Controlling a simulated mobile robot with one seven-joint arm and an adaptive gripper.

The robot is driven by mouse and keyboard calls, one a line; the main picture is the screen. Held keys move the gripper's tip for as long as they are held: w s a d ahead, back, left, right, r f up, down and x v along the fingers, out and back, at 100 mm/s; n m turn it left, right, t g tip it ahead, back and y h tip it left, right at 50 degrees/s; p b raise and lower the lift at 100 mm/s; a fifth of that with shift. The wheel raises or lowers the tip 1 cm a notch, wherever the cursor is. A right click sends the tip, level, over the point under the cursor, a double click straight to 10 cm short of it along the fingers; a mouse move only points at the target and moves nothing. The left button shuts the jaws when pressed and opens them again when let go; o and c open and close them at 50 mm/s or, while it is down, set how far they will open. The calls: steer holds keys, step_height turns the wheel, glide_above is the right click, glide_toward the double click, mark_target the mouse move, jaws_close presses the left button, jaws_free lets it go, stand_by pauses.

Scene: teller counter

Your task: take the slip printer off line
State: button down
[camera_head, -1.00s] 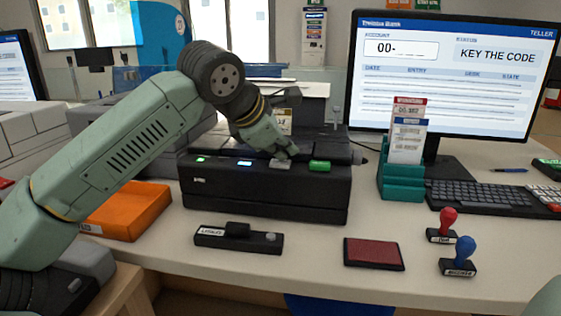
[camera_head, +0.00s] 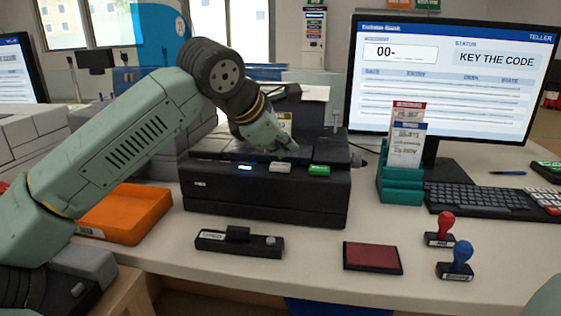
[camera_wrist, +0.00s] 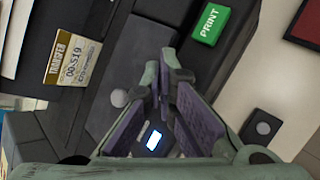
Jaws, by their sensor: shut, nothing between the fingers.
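The slip printer (camera_head: 265,200) is a long black box on the counter. Its front edge carries a small lit display (camera_head: 244,167), a pale grey button (camera_head: 281,167) and a green button (camera_head: 319,170), which reads PRINT in the wrist view (camera_wrist: 210,25). No green lamp shows lit at its left end. My gripper (camera_head: 289,152) is shut and empty, just above and behind the grey button, apart from it as far as I can tell. In the wrist view its closed fingers (camera_wrist: 165,85) hide the grey button. The lit display (camera_wrist: 153,140) shows beside them.
A transfer slip (camera_wrist: 72,60) stands behind the printer. The monitor (camera_head: 455,75) reads KEY THE CODE. A teal slip holder (camera_head: 402,188) is right of the printer. An orange tray (camera_head: 125,213), a small black device (camera_head: 239,242), a red pad (camera_head: 372,257) and two stamps (camera_head: 445,228) lie around it.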

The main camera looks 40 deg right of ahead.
mark_target(283, 166)
steer(key=shift+r, duration=0.1)
step_height(283, 166, up, 5)
steer(key=p, duration=0.4)
stand_by(1.0)
